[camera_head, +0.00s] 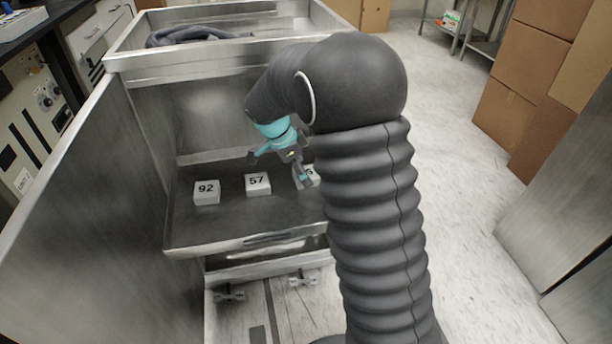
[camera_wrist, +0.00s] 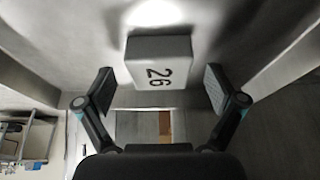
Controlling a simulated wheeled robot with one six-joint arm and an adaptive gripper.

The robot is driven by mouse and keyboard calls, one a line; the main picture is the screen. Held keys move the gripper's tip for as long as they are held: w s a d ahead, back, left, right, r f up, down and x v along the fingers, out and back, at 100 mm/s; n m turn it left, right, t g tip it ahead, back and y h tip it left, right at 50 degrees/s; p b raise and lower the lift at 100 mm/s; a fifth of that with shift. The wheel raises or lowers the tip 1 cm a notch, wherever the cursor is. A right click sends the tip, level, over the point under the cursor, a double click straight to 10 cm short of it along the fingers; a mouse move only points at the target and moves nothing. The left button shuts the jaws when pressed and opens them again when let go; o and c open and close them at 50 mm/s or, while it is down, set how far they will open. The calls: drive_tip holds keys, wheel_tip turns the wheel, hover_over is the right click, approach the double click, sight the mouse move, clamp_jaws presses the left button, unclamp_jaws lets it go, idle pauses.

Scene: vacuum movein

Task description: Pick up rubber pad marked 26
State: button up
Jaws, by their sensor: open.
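The rubber pad marked 26 (camera_wrist: 160,60) is a pale block with dark digits. In the wrist view it stands centred just beyond my gripper (camera_wrist: 158,88), whose two fingers are spread wide with nothing between the tips. In the head view my gripper (camera_head: 278,167) reaches into the cart above its shelf (camera_head: 230,228). The pad (camera_head: 314,174) is mostly hidden there behind a finger and my arm. I cannot tell from these views whether a finger touches it.
Pads marked 92 (camera_head: 206,192) and 57 (camera_head: 258,184) sit on the same shelf to the left. The metal cart's side panel (camera_head: 85,190) and its top tray (camera_head: 180,62) enclose the shelf. Cardboard boxes (camera_head: 525,85) stand at the right, with open floor before them.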

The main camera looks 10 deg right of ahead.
drive_tip(key=shift+d+f, duration=0.25)
drive_tip(key=shift+f, duration=0.25)
drive_tip(key=c, duration=1.3)
